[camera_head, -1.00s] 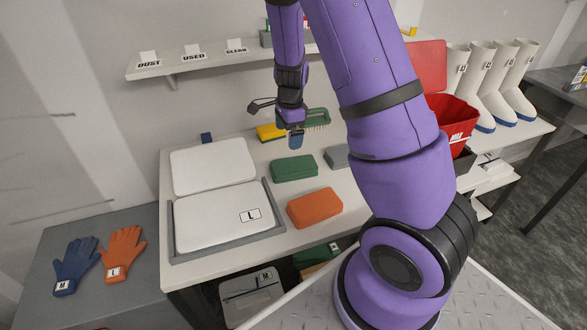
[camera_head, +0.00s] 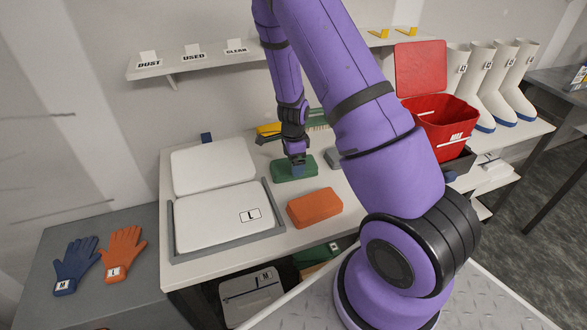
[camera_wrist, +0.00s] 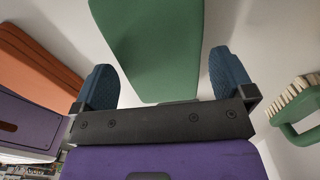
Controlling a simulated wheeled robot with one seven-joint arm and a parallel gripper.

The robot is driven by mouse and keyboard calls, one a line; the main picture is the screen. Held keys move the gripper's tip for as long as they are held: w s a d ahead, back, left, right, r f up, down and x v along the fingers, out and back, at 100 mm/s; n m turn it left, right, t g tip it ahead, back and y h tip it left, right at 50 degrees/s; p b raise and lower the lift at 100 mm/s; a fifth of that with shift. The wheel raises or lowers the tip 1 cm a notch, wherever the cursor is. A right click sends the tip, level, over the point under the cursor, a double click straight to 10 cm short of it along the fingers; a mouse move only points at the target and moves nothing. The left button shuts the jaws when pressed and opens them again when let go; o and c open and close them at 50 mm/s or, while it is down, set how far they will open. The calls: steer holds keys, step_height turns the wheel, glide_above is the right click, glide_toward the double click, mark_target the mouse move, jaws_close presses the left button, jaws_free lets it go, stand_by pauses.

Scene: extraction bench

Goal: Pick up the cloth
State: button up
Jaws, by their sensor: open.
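A green block-like folded cloth (camera_head: 282,174) lies on the white bench in the head view. It also fills the upper middle of the wrist view (camera_wrist: 158,45). My gripper (camera_head: 298,168) is over the green cloth's right half in the head view, open and empty. In the wrist view, its two blue fingers (camera_wrist: 163,82) are spread apart, with the green cloth appearing between and beyond them. I cannot tell whether they touch it. A similar orange folded cloth (camera_head: 315,207) lies in front. A grey piece (camera_head: 333,158) lies to the right, partly behind my arm.
A grey tray (camera_head: 274,228) with a white case labelled L (camera_head: 215,217) lies left. A red open-lidded bin (camera_head: 440,120) stands right, near white boots (camera_head: 512,90). A green-handled brush (camera_wrist: 300,125) lies behind. Gloves (camera_head: 75,265) lie on the side table.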

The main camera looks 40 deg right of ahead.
steer(key=shift+f, duration=1.3)
steer(key=c, duration=0.6)
steer(key=shift+c, duration=0.2)
steer(key=shift+r, duration=0.15)
step_height(320, 180, up, 10)
steer(key=shift+f, duration=0.1)
